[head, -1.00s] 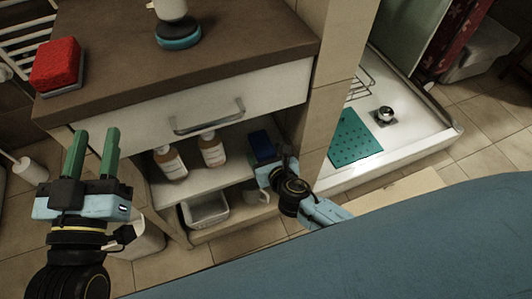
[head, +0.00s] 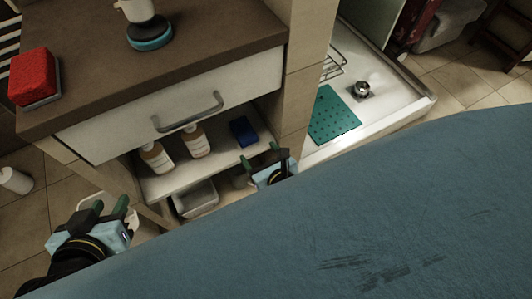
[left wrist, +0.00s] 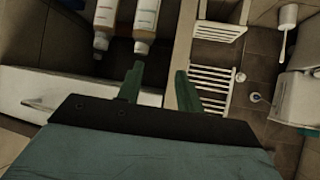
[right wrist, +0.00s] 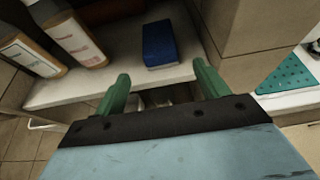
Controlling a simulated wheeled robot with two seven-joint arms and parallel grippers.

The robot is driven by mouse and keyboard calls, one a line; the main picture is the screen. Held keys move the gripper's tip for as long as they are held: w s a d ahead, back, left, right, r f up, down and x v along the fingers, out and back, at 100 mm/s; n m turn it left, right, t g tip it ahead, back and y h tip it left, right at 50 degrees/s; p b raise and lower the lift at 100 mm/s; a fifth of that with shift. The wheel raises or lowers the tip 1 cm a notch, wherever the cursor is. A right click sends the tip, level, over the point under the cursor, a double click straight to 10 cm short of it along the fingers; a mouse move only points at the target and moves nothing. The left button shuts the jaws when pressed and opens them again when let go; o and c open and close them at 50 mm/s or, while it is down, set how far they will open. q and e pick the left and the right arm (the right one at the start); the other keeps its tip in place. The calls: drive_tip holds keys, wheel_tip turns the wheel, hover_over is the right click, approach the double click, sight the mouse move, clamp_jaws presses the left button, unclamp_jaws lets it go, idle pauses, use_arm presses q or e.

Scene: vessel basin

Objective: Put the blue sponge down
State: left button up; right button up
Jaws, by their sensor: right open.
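The blue sponge (head: 243,131) lies on the shelf (head: 219,157) under the drawer, to the right of two bottles. In the right wrist view the sponge (right wrist: 160,44) rests flat near the shelf's front edge. My right gripper (head: 271,161) is open and empty in front of the shelf, apart from the sponge. Its fingers (right wrist: 158,90) point toward the shelf. My left gripper (head: 108,211) is open and empty at the lower left, well away from the sponge.
Two white-labelled bottles (head: 157,159) (head: 196,142) stand on the same shelf. A drawer with a handle (head: 187,112) overhangs it. A tiled pillar (head: 306,75) stands close to the right. A basket (head: 196,198) is below. A red sponge (head: 35,75) lies on the countertop.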

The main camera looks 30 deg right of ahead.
use_arm(q)
drive_tip(key=s+f+g, duration=0.1)
drive_tip(key=s+a+f+g, duration=0.1)
drive_tip(key=shift+s+a+f+y+p, duration=0.2)
drive_tip(key=shift+s+f+y+p, duration=0.1)
drive_tip(key=shift+s+y, duration=0.1)
use_arm(e)
drive_tip(key=s+d+r+m+g, duration=0.1)
drive_tip(key=s+r+m, duration=0.2)
drive_tip(key=m, duration=0.8)
drive_tip(key=s+d+r+m+g, duration=0.1)
drive_tip(key=s+r+m+g, duration=0.1)
drive_tip(key=r+m, duration=0.4)
drive_tip(key=s+d+r+m+g+y, duration=0.1)
drive_tip(key=r+m, duration=0.4)
drive_tip(key=m, duration=1.2)
drive_tip(key=s+g, duration=0.1)
drive_tip(key=s, duration=0.1)
drive_tip(key=shift+s+d+r, duration=0.25)
drive_tip(key=shift+s+r, duration=0.1)
